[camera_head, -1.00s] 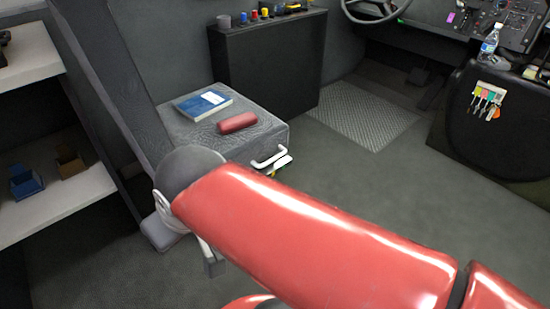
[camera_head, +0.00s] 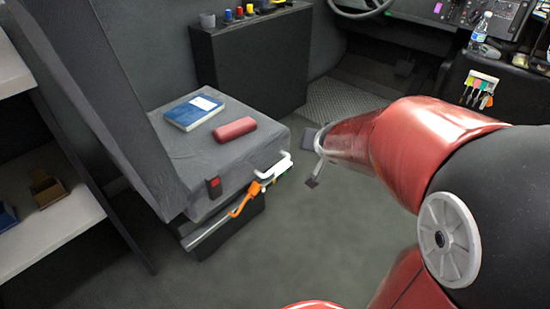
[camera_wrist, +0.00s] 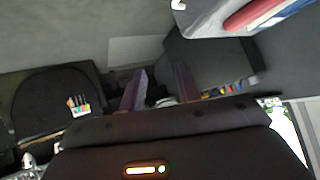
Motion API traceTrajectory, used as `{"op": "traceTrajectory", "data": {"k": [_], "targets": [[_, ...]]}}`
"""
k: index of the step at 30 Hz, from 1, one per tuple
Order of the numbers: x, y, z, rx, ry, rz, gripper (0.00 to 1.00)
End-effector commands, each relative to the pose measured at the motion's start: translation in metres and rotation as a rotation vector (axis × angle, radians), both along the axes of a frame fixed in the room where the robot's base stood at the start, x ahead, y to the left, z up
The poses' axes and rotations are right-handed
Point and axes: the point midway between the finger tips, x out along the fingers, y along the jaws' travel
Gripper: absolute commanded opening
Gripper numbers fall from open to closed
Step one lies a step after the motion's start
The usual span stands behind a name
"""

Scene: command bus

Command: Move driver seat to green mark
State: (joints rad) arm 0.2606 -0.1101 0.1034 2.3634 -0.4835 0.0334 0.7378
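The grey driver seat (camera_head: 165,158) stands at the left, its backrest leaning over the cushion. A white handle (camera_head: 275,168) sticks out at the cushion's front corner. An orange lever (camera_head: 245,197) is beside it, along a light rail (camera_head: 205,233) on the dark base. White and green pieces show behind the handle; I cannot tell whether the green is the mark. My gripper (camera_head: 312,160) is to the right of the handle, apart from it. In the wrist view its two fingers (camera_wrist: 160,88) are spread with nothing between them. The seat edge (camera_wrist: 205,20) shows at the top there.
A blue book (camera_head: 194,112) and a red case (camera_head: 234,129) lie on the cushion. A dark cabinet (camera_head: 255,70) with small coloured items stands behind. A white shelf (camera_head: 60,230) is at the left. The console (camera_head: 460,75) is at the right. Floor before the seat is clear.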

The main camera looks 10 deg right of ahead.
Motion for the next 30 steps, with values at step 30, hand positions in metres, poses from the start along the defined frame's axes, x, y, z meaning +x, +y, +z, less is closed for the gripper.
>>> {"op": "traceTrajectory", "data": {"k": [30], "targets": [[0.12, 0.064, -0.207, 1.26, -0.147, 0.106, 0.33]]}}
